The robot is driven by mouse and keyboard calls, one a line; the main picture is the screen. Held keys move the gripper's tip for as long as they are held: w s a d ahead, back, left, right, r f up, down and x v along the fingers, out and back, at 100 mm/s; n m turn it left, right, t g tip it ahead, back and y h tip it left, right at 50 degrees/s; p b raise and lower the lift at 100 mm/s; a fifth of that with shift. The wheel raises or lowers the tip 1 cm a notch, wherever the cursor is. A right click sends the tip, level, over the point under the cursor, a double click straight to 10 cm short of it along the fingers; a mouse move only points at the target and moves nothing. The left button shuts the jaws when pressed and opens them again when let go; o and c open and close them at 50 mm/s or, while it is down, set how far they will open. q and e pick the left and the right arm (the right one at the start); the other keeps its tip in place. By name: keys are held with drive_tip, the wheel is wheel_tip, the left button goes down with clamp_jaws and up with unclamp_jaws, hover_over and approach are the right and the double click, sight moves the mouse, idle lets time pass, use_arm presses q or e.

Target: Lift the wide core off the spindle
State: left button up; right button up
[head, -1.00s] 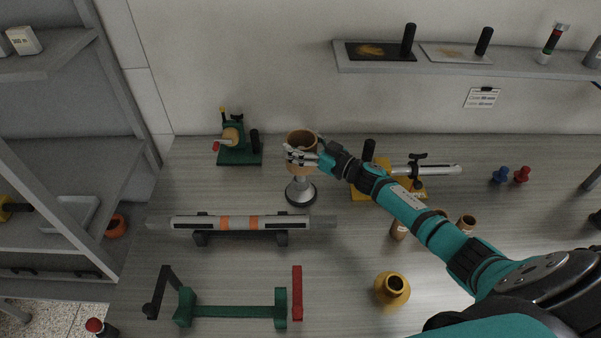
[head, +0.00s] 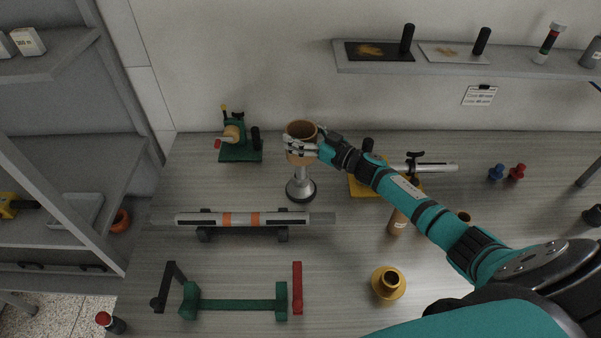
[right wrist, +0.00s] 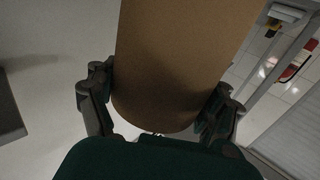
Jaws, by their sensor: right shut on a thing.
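The wide core (head: 300,129), a brown cardboard tube, is upright above the spindle (head: 302,178), a silver post on a round dark base. My right gripper (head: 301,148) is shut around the core from the right side. In the right wrist view the core (right wrist: 183,55) fills the space between the two dark fingers (right wrist: 160,88). A length of the silver post shows below the core. Whether the post's top is still inside the core is hidden. My left gripper is not in view.
A green stand (head: 240,150) with a small roll is left of the core. A long roller (head: 255,219) lies on supports in front of the spindle. A yellow-based stand (head: 362,185) and a brown tube (head: 397,222) are under my right arm. A wall shelf (head: 470,66) is above.

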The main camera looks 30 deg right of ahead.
drive_tip(key=shift+r+p, duration=1.3)
drive_tip(key=shift+r, duration=1.45)
